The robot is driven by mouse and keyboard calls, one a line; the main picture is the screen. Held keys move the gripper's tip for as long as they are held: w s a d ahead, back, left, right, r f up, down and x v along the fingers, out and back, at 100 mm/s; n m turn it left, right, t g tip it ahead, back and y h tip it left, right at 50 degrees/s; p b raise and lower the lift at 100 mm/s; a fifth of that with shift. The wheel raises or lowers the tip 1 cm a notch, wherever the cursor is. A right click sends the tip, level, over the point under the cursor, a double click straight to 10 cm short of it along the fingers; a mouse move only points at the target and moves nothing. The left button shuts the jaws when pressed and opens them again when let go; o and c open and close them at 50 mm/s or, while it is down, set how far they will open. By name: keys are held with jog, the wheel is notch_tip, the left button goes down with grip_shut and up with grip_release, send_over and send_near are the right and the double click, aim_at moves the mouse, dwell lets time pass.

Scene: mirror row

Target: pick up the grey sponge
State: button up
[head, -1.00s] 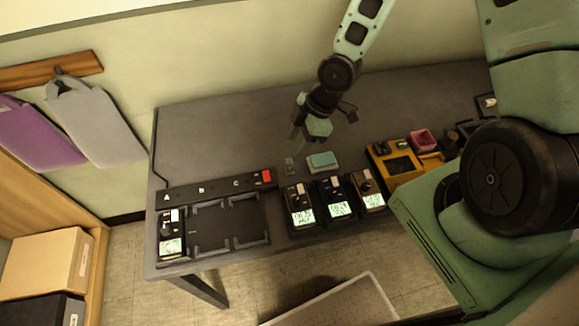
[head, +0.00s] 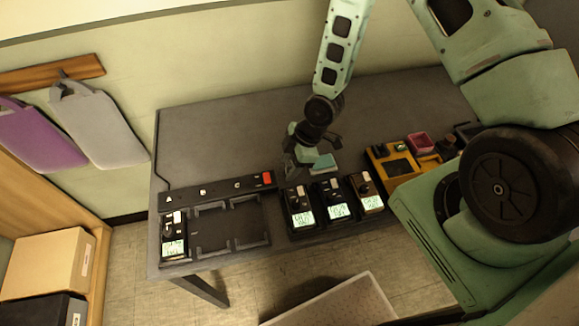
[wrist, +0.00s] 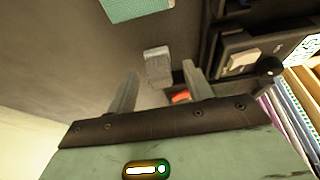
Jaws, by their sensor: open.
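The grey sponge (wrist: 157,66) is a small pale grey block on the dark table, seen in the wrist view just beyond and between my fingertips. My gripper (wrist: 161,76) is open, with one finger on each side of the view and nothing held. In the head view my gripper (head: 297,170) hangs low over the table, behind the row of meters, and hides the grey block. A teal pad (head: 324,162) lies just right of the gripper. It also shows at the top of the wrist view (wrist: 137,8).
A black strip with a red switch (head: 268,178) lies left of the gripper. Black meters with lit screens (head: 302,205) stand close in front. A yellow device (head: 397,166) and a pink container (head: 419,141) are to the right. The table's back left (head: 220,135) is clear.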

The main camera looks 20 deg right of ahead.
aim_at(289, 164)
grip_shut()
jog(key=shift+r, duration=0.1)
notch_tip(289, 164, up, 10)
jog(key=shift+f+b, duration=0.1)
jog(key=shift+b, duration=0.4)
jog(key=c, duration=1)
grip_release()
jog(key=shift+o, duration=0.2)
jog(key=shift+a, duration=0.1)
